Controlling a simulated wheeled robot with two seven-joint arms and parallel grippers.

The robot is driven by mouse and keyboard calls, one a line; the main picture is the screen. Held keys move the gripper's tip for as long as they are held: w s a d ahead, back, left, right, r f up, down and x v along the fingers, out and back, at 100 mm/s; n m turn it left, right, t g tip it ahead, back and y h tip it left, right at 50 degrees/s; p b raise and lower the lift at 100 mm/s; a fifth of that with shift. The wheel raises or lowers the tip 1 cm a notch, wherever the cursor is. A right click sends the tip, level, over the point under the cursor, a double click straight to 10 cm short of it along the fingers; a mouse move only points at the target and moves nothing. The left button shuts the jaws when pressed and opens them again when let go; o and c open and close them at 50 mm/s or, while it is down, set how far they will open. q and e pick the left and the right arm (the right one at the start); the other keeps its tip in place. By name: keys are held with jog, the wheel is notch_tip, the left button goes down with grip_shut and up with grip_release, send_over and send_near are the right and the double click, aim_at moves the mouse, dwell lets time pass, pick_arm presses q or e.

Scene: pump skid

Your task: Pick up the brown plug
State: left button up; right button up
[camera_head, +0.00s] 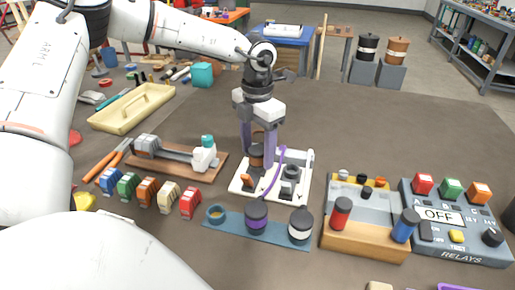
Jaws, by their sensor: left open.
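The brown plug (257,157), dark with a brown band, stands on the white board (305,163) near the middle of the view. My left gripper (257,150) points down over it from above. Its two purple fingers are open, one on each side of the plug. I cannot tell whether they touch it. The fingers hide part of the plug. My right gripper is not in view.
A blue strip (278,232) in front holds a purple-banded plug (256,217), a white-banded plug (300,225) and an empty ring. Several coloured connectors stand to the left. A wooden block with red and blue handles and a relay box (463,243) stand right.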

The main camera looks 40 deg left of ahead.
aim_at(257, 149)
pick_arm(q)
jog(key=shift+f, duration=0.2)
jog(key=c, duration=1.3)
jog(key=shift+o, duration=0.2)
notch_tip(257, 149, up, 10)
jog(key=shift+r, duration=0.1)
